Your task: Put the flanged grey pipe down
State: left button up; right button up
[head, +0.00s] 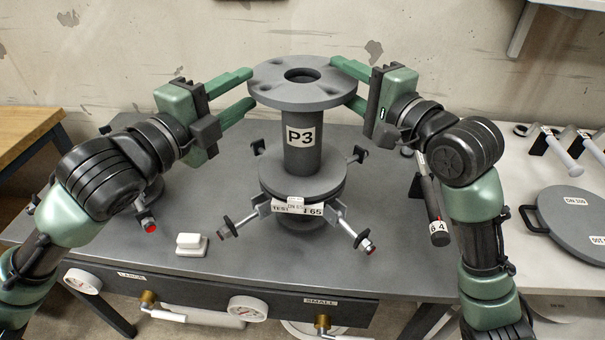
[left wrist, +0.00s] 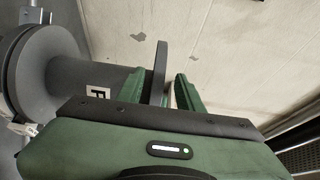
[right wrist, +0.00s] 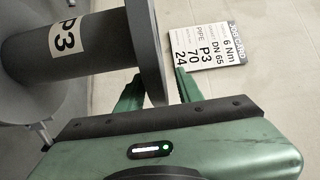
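The flanged grey pipe (head: 302,153), labelled P3, stands upright over the test stand labelled TEST DN 65 (head: 291,207). Its lower flange appears to rest on the stand; the contact is partly hidden. My left gripper (head: 244,92) is at the left of the top flange (head: 300,90), and my right gripper (head: 347,84) is at its right. Each has one finger above and one below the rim. In the left wrist view the rim (left wrist: 160,75) sits between spread fingers, with a gap on one side. The right wrist view shows the rim (right wrist: 150,60) likewise between spread fingers.
Swing bolts (head: 362,240) stick out around the stand. A small white block (head: 191,244) lies on the grey table at left front. A dark tool marked 64 (head: 438,225) lies at right. A round grey cover (head: 575,222) lies further right.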

jog(key=shift+s+d, duration=0.1)
jog(key=shift+s, duration=0.05)
pick_arm(q)
jog(key=v, duration=0.6)
pick_arm(e)
jog(key=v, duration=1.1)
jog(key=shift+s+d, duration=0.2)
jog(key=shift+s, duration=0.1)
pick_arm(q)
jog(key=shift+s, duration=0.1)
